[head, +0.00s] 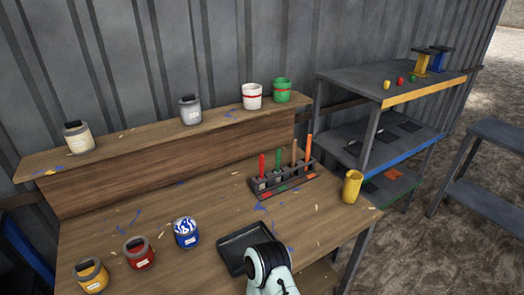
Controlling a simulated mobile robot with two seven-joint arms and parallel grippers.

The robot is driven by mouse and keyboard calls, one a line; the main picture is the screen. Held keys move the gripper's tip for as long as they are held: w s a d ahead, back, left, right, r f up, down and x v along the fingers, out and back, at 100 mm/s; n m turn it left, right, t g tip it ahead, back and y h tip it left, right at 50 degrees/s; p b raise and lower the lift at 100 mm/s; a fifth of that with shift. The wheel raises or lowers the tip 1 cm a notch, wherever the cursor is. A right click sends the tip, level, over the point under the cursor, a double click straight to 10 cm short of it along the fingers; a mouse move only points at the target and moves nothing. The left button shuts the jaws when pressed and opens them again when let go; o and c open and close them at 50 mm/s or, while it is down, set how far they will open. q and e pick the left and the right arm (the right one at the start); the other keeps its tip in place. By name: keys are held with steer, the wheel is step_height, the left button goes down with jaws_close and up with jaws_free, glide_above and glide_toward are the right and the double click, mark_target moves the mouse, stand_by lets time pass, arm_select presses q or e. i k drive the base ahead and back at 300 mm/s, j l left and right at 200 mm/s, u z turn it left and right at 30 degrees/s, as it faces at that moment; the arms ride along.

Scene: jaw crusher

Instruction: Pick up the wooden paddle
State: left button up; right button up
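A rack (284,184) stands on the workbench and holds several upright paddles in a row. The wooden paddle (294,153) looks plain light brown and stands in the rack between a green paddle (278,160) and an orange-brown one (308,148). A red paddle (262,166) is at the rack's left end. The lower ends are hidden in the rack. One of my arm links shows at the bottom middle, in front of the rack and apart from it. No gripper fingers are visible.
A black tray (232,262) lies partly behind my arm. A yellow cup (352,187) stands right of the rack. Yellow (91,274), red (139,253) and blue-white (187,232) cans stand front left. More cans line the raised shelf (140,134). A shelving unit (375,130) stands right.

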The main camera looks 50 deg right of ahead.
mark_target(294, 144)
steer(key=z, duration=1.9)
